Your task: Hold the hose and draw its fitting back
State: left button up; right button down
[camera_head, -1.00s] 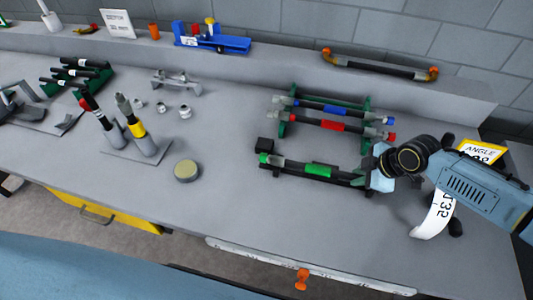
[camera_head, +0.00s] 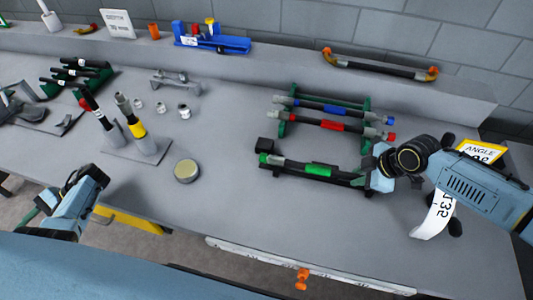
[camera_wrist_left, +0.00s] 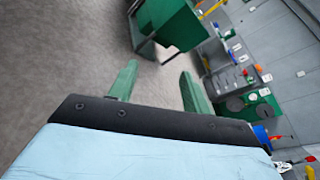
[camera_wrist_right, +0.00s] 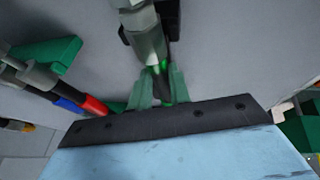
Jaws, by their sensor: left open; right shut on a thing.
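A black hose with a green band (camera_head: 320,170) lies in the nearest row on the table, with a grey and green fitting (camera_head: 272,160) at its left end. My right gripper (camera_head: 367,178) is at the right end of this row and largely hides what lies there. In the right wrist view its green fingers (camera_wrist_right: 156,90) are shut around a part with green on it, in line with a grey metal piece (camera_wrist_right: 150,45). My left gripper (camera_head: 55,207) is beyond the table's front edge at the left. In the left wrist view its fingers (camera_wrist_left: 160,85) are apart and empty.
Hoses with red (camera_head: 332,125) and blue (camera_head: 335,109) bands lie just behind on a green rack. A round tin (camera_head: 187,171) and upright tools (camera_head: 146,138) stand to the left. The table front between tin and hose is clear.

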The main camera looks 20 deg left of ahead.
pick_arm(q)
jog(key=w+a+r+n+t+y, duration=0.1)
jog(key=w+r+t, duration=0.3)
jog(key=w+r, duration=0.5)
jog(key=w+a+r+t+y, duration=0.1)
jog(key=w+r+t, duration=0.3)
jog(key=w, duration=0.8)
jog(key=w+d+r+m+t+y, duration=0.1)
jog(key=w+d+r+y, duration=0.1)
jog(key=w+d+r, duration=0.6)
jog(key=w+d+r+m+t+y, duration=0.15)
jog(key=w+d+r, duration=0.35)
jog(key=r, duration=0.5)
jog(key=m+t+h, duration=0.6)
jog(key=m+h, duration=0.3)
jog(key=m, duration=0.8)
send_near(266, 157)
pick_arm(e)
jog(key=shift+d, duration=0.1)
pick_arm(q)
jog(key=x, duration=0.9)
jog(key=shift+a+f, duration=0.1)
